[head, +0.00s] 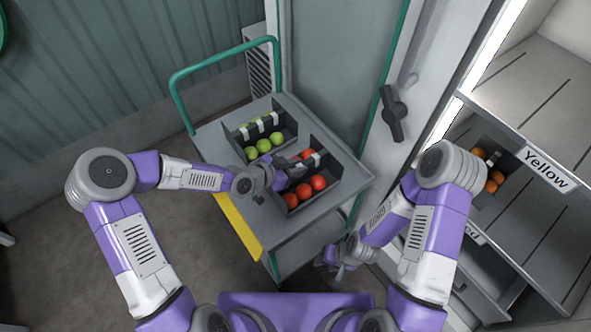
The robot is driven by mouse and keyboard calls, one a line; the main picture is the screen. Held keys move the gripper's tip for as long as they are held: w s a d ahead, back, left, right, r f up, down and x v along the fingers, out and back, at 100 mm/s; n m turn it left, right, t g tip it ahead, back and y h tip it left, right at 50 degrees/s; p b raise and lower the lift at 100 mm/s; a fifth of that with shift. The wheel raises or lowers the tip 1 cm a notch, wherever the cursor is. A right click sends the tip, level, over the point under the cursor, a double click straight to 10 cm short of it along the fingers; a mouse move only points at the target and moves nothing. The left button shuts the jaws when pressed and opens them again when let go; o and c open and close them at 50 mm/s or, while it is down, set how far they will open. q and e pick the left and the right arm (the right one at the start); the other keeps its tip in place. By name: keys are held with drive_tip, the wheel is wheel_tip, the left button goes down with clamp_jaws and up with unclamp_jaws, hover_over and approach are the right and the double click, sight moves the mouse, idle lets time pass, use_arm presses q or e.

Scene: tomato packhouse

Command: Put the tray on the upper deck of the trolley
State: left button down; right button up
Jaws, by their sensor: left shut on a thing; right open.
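A dark grey tray (326,148) with red tomatoes is at the right of the trolley's grey upper deck (213,137). It appears to rest on the deck, though a small gap under it cannot be ruled out. My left gripper (288,172) is shut on this tray at its left side, near the middle bar; the gripper hides part of the tray and its contents. My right gripper (334,265) is open and empty, low beside the trolley's near right edge, apart from the tray.
A second tray (293,126) with green tomatoes stands beside the red one, towards the back left of the deck. The trolley has a green handle rail (224,62). At right is a rack labelled Yellow (546,169), holding a tray with orange tomatoes (492,181). A door with a dark handle (392,112) stands behind.

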use_arm(q)
drive_tip(key=shift+w+f, duration=0.1)
drive_tip(key=shift+f, duration=0.45)
drive_tip(key=shift+f, duration=0.1)
drive_tip(key=c, duration=0.9)
unclamp_jaws()
drive_tip(key=shift+r, duration=0.2)
drive_tip(key=p+v, duration=0.4)
drive_tip(key=v, duration=0.8)
drive_tip(key=shift+a+f, duration=0.1)
drive_tip(key=shift+f, duration=0.05)
